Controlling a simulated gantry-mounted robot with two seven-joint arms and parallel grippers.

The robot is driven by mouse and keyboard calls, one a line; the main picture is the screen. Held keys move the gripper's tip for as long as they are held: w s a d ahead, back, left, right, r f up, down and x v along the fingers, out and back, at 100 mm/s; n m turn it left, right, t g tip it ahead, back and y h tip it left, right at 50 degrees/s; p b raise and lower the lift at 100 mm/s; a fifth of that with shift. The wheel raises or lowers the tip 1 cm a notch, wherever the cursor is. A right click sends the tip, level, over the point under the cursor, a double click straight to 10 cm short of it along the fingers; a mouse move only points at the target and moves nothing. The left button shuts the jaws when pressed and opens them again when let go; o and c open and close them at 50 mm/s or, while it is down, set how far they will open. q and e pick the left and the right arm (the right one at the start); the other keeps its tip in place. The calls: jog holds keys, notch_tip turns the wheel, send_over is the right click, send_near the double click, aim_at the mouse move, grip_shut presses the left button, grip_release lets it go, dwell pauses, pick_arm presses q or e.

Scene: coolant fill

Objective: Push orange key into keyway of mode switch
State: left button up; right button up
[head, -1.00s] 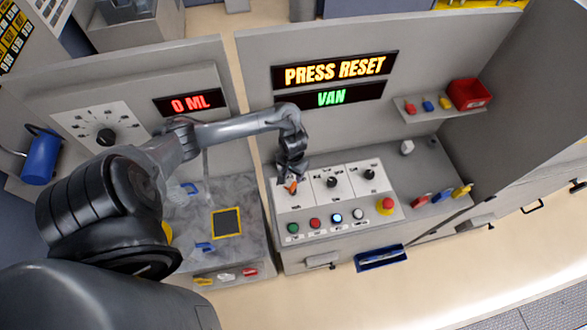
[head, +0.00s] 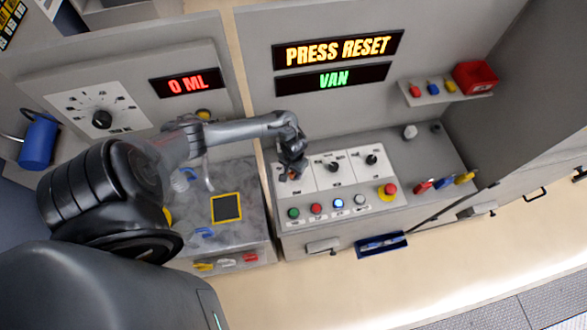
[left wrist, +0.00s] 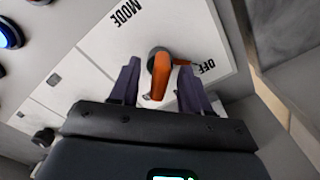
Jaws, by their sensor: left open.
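The orange key (left wrist: 160,75) is upright at the round mode switch (left wrist: 154,53) on the white panel marked MODE and OFF in the left wrist view. I cannot tell how deep the key sits in the keyway. My left gripper (left wrist: 156,80) is open, with one dark finger on each side of the key and a gap beside it. In the head view, my left gripper (head: 292,172) is over the left end of the control panel and hides most of the switch. A bit of orange shows under it. My right gripper is not in view.
Two more knobs sit on the white panel (head: 333,168) to the right. Below them are several round buttons and a red emergency button (head: 390,189). Coloured keys (head: 443,184) lie at the console's right side. A display (head: 338,50) reads PRESS RESET.

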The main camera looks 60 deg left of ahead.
pick_arm(q)
grip_shut()
dwell(0.4)
jog(key=shift+o, duration=0.4)
grip_release()
jog(key=shift+r, duration=0.1)
